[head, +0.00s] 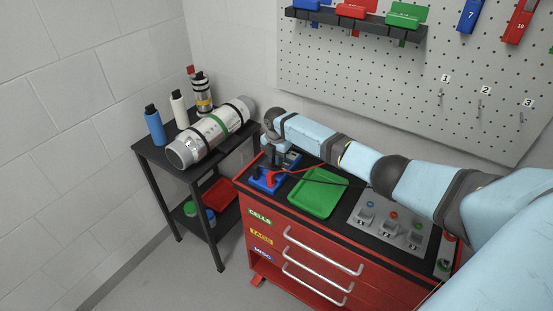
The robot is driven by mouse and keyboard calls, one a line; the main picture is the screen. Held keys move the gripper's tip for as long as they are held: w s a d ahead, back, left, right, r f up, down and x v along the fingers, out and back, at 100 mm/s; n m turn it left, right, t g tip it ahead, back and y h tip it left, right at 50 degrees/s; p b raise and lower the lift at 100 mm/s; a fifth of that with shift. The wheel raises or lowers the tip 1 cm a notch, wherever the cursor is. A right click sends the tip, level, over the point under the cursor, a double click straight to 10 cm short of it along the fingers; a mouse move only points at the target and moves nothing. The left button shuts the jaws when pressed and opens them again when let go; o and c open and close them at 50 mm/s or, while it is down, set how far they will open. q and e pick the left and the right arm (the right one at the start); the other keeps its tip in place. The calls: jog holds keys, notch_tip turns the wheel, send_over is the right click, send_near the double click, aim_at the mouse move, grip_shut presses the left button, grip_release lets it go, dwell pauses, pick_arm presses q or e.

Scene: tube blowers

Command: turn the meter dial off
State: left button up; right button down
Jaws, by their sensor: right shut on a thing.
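A small blue meter (268,179) with a red lead stands at the left end of the red tool cart's dark top. My right arm reaches in from the right, and my right gripper (270,160) points down over the meter. It is shut on a part of the meter that looks like its dial. The fingers and wrist hide the dial, so its setting cannot be read. My left gripper is not in view.
A green tray (318,192) and a grey panel (388,221) with colored knobs lie right of the meter. A black side table (152,152) holds a large metal tube (212,133) and bottles. A pegboard (390,80) stands behind.

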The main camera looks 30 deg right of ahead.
dwell(0.4)
jog(key=c, duration=1.1)
grip_release()
notch_tip(320, 180, up, 14)
jog(key=shift+f+b, duration=0.1)
jog(key=shift+b, duration=0.45)
